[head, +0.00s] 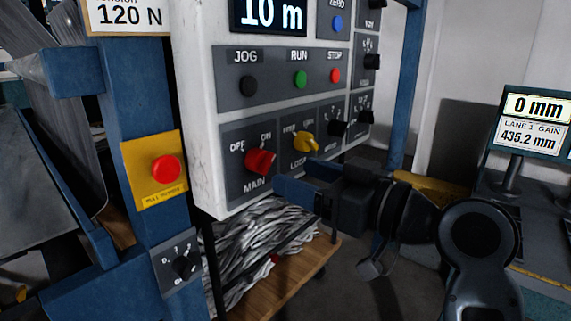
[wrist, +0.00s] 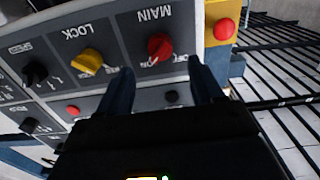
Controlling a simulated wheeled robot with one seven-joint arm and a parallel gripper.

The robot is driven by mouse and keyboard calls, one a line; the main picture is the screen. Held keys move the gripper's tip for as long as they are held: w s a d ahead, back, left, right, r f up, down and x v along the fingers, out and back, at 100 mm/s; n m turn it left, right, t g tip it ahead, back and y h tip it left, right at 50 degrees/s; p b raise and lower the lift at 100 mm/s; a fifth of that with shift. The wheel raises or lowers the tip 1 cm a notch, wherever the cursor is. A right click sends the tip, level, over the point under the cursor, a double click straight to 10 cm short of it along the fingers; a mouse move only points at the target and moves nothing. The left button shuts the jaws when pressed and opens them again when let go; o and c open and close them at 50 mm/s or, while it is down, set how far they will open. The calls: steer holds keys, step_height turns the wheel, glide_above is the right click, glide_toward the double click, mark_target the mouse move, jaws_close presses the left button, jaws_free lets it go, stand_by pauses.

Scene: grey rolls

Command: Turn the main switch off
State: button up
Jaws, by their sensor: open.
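The red main switch knob (head: 260,161) is on the lower left of the grey control panel, above the label MAIN, with OFF at its upper left and ON at its upper right. Its handle appears tilted toward ON. It also shows in the wrist view (wrist: 160,47), upside down. My gripper (head: 292,173) has two blue fingers and is open and empty, just right of the knob in the head view. In the wrist view my gripper (wrist: 160,68) faces the panel, its fingertips spread either side of the knob's line. I see no contact with the knob.
A yellow LOCK knob (head: 304,142) is close right of the main knob. Black, green and red buttons (head: 300,79) sit above. A red emergency button on a yellow plate (head: 166,169) is on the blue post at left. Shredded grey material (head: 250,258) lies below the panel.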

mark_target(270, 166)
steer(key=p+x, duration=0.1)
steer(key=x, duration=0.6)
steer(key=shift+w+a, duration=0.1)
steer(key=shift+c, duration=0.4)
steer(key=c, duration=1)
steer(key=shift+o, duration=0.2)
